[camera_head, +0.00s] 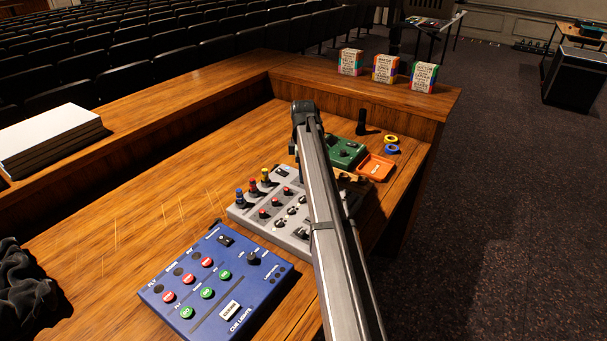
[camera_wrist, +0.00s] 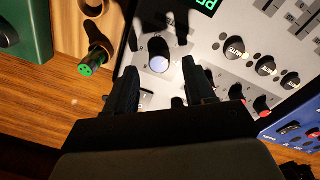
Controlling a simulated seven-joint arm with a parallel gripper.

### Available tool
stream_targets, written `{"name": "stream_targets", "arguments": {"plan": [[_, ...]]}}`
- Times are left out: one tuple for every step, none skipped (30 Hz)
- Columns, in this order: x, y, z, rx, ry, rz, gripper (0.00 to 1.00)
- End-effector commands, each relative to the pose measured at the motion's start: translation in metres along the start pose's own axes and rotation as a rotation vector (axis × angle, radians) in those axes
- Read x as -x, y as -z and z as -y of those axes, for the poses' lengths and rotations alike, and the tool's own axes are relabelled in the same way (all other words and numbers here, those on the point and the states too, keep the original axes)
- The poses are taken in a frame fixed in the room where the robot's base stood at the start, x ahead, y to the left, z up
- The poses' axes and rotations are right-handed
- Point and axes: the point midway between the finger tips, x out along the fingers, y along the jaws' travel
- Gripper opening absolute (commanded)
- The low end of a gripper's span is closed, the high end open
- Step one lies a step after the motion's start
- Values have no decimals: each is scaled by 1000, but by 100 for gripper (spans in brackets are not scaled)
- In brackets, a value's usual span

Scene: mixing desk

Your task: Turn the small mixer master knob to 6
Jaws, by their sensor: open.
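The grey mixer (camera_head: 272,216) sits on the wooden desk, partly hidden behind my arm in the head view. In the wrist view its pale panel (camera_wrist: 218,70) fills the upper right. A larger black knob with a pale round top (camera_wrist: 159,56) stands on it; no label or setting can be read. My gripper (camera_wrist: 159,68) is open, its two fingers apart on either side of this knob's line of sight. I cannot tell whether they touch it. My gripper's fingertips are not clear in the head view.
A blue cue-lights box (camera_head: 215,285) lies in front of the mixer. A green box (camera_head: 346,152) and an orange tray (camera_head: 376,167) lie behind it. A green-ended plug (camera_wrist: 91,65) is left of my fingers. Smaller knobs (camera_wrist: 266,65) stand to the right.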

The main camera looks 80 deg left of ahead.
Motion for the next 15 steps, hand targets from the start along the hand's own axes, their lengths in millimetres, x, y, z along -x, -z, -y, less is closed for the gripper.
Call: {"name": "stream_targets", "arguments": {"plan": [[-7,0,0,0,1,0,54],[-10,0,0,0,1,0,54],[-14,0,0,0,1,0,54],[-16,0,0,0,1,0,54],[-18,0,0,0,0,0,54],[-20,0,0,0,0,0,54],[-22,0,0,0,0,0,54],[-23,0,0,0,0,0,54],[-24,0,0,0,-1,0,54],[-25,0,0,0,-1,0,54],[-25,0,0,0,0,0,54],[-25,0,0,0,-1,0,54],[-26,0,0,0,-1,0,54],[-26,0,0,0,-1,0,54],[-26,0,0,0,0,0,54]]}}
